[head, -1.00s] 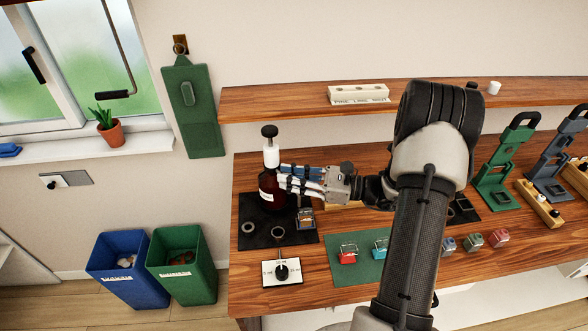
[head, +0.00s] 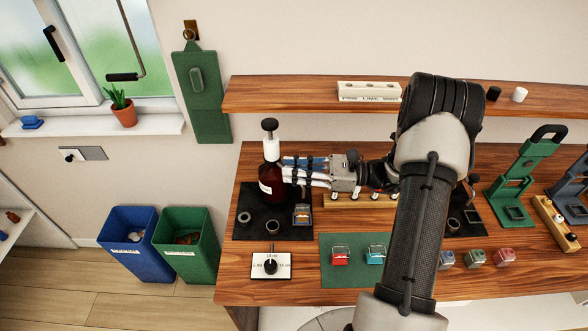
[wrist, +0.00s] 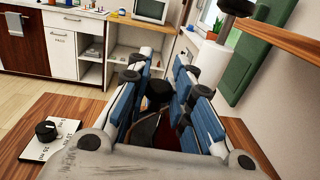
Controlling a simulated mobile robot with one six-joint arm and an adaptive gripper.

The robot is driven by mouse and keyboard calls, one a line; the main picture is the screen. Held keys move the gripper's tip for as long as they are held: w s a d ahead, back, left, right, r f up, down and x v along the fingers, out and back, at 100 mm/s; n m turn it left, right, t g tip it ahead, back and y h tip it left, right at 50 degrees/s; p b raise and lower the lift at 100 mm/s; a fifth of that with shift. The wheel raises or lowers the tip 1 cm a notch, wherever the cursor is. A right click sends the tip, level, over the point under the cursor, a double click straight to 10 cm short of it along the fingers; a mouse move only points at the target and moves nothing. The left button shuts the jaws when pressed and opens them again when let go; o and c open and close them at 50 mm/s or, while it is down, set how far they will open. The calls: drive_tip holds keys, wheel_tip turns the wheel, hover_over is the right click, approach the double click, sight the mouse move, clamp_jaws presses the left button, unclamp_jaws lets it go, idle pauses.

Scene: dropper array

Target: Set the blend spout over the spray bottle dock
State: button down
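An amber bottle (head: 266,182) with a white neck (head: 271,150) and black knob (head: 269,124) stands upright at the back of a black mat (head: 245,203). I take it to be the blend dispenser. My gripper (head: 284,171) is at its right side, level with its upper body. In the wrist view, the fingers (wrist: 164,88) are spread apart, with a small dark piece (wrist: 158,92), possibly the spout, between them. Contact is unclear. Two dark rings, at left (head: 244,218) and front (head: 272,227), lie on the mat; I cannot tell which is the spray bottle dock.
A dial (head: 271,262) on a white plate is in front. A wooden rack (head: 345,202) sits below my wrist. Red (head: 340,255) and teal (head: 375,254) containers stand on a green mat.

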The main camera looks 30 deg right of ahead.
drive_tip(key=c, duration=1.7)
unclamp_jaws()
drive_tip(key=shift+s+d+f, duration=0.1)
drive_tip(key=shift+d, duration=0.15)
drive_tip(key=shift+o, duration=1.3)
drive_tip(key=shift+a, duration=0.1)
drive_tip(key=v, duration=1.2)
